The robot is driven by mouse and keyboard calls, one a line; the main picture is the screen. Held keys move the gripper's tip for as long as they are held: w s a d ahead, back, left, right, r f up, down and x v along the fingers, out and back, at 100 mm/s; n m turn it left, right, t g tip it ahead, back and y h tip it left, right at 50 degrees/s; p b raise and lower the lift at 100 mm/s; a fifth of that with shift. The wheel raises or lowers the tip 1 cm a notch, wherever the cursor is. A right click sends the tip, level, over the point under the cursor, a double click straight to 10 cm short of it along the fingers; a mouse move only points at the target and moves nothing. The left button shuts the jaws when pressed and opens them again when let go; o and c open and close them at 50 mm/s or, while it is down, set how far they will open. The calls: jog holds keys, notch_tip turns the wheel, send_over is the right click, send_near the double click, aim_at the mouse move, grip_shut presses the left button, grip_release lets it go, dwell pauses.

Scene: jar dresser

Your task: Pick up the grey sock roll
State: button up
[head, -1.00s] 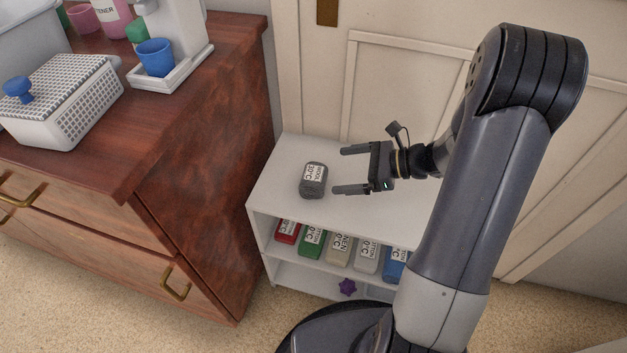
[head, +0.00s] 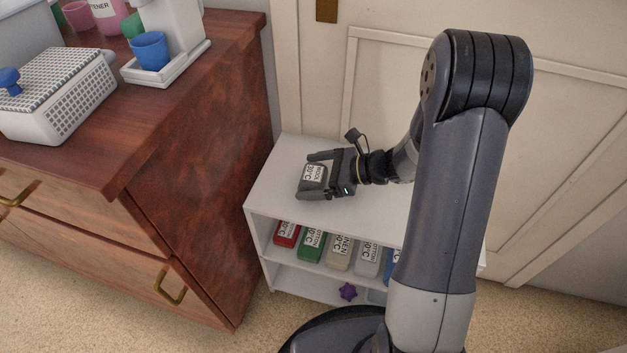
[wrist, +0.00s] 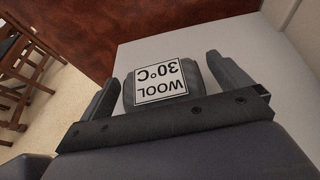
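The grey sock roll (head: 314,176), with a white label reading WOOL 30°C, lies on top of the white shelf unit (head: 276,205). My gripper (head: 310,177) is open, with one finger on each side of the roll. In the wrist view the sock roll (wrist: 160,84) sits between the two fingers (wrist: 161,88). A small gap shows at each side there, so the fingers do not appear closed on it. The roll's near end is partly hidden by the gripper body.
Several coloured labelled rolls, such as a green one (head: 312,243), lie on the shelf below. A wooden dresser (head: 205,190) stands close on the left, bearing a white basket (head: 50,110) and a blue cup (head: 150,52). A panelled door (head: 400,80) is behind.

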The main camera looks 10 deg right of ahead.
jog(key=c, duration=1)
